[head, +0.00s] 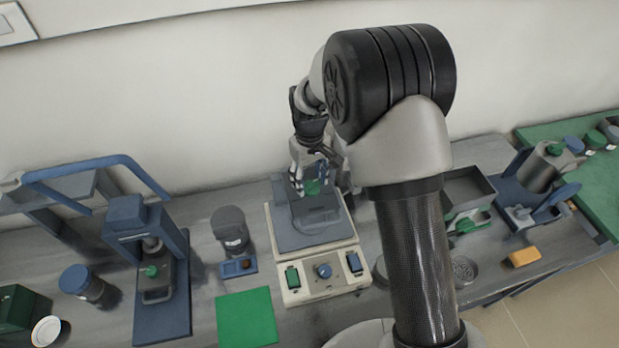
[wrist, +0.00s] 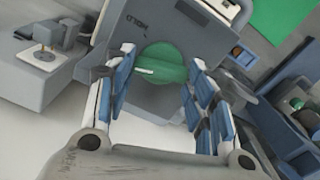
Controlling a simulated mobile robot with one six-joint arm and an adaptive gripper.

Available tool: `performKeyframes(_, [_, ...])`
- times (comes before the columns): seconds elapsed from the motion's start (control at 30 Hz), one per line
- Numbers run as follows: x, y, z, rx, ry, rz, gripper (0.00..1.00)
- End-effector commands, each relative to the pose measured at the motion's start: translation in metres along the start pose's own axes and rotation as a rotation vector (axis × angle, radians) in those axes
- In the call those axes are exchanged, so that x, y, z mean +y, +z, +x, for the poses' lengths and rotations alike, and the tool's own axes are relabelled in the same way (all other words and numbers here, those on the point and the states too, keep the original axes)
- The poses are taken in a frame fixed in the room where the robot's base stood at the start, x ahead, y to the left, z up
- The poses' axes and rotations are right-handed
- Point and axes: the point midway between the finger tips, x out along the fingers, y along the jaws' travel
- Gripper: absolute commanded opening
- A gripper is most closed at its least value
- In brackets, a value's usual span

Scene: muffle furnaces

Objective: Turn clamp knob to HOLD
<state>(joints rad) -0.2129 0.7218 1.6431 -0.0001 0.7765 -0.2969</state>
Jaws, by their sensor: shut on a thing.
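The green clamp knob (wrist: 165,62) sits on a grey plate of the clamp device (head: 300,240), and shows as a small green patch in the head view (head: 313,187). My gripper (wrist: 160,88) is shut on the knob, with its blue-padded fingers on either side. A white pointer mark lies on the left part of the knob, running roughly level in the wrist view. The HOLD lettering (wrist: 135,25) reads upside down above and left of the knob. The finger contact points are partly hidden in the head view.
A dark jar (head: 230,230) and blue press (head: 150,270) stand left, with a green mat (head: 246,318) in front. A grey open bin (head: 468,190) stands right. The wall is close behind.

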Motion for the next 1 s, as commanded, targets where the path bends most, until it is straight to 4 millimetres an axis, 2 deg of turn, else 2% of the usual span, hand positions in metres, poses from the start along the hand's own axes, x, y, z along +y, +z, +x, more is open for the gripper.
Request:
performKeyframes(0.6, [0.0019,0.0001,-0.0004,0.001,0.0,0.549,0.26])
performKeyframes(1.0, [0.0024,0.0005,-0.0004,0.001,0.0,0.734,0.26])
